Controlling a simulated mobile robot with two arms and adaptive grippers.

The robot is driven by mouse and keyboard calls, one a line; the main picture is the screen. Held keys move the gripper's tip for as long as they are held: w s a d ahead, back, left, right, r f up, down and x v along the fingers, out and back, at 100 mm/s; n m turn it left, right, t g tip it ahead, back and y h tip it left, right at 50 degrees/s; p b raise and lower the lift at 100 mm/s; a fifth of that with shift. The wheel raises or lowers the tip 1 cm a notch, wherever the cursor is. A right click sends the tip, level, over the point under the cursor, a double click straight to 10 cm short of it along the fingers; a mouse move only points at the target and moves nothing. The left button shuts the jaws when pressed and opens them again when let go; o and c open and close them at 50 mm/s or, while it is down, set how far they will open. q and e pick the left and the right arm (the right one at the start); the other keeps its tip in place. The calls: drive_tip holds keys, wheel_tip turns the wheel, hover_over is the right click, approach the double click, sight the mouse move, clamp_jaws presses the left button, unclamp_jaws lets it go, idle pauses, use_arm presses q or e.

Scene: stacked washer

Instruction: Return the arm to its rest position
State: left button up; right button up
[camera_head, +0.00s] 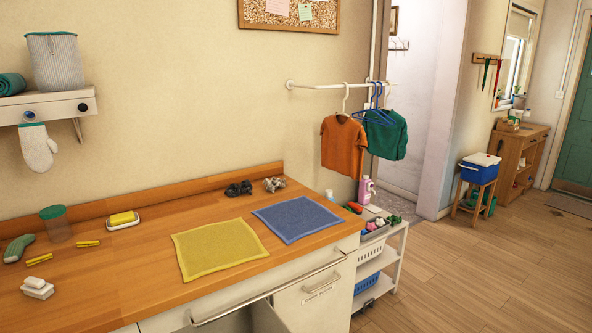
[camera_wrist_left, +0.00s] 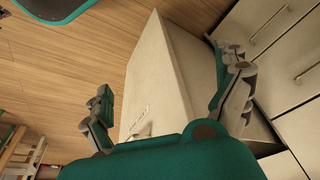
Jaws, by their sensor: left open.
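Whether a finger touches the panel I cannot tell. Neither gripper shows in the head view, and my right gripper is in no view.
A wooden counter (camera_head: 110,285) holds a yellow cloth (camera_head: 218,248), a blue cloth (camera_head: 299,219) and small items. Below its front edge is a bar handle (camera_head: 270,293) beside an open gap. A white cart (camera_head: 385,262) stands right of it. The wooden floor (camera_head: 480,265) is clear.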

use_arm(q)
drive_tip(key=s+f+g, duration=0.1)
drive_tip(key=s+f, duration=0.2)
drive_tip(key=f, duration=0.7)
drive_tip(key=s+a+f, duration=0.1)
drive_tip(key=s+f, duration=0.3)
drive_tip(key=f, duration=0.5)
drive_tip(key=s+f+g, duration=0.1)
drive_tip(key=s+f, duration=0.2)
drive_tip(key=f, duration=0.7)
drive_tip(key=s+a+f, duration=0.2)
drive_tip(key=s+f, duration=0.3)
drive_tip(key=s, duration=0.4)
drive_tip(key=shift+s+f, duration=0.3)
drive_tip(key=shift+f, duration=0.1)
drive_tip(key=shift+a, duration=0.1)
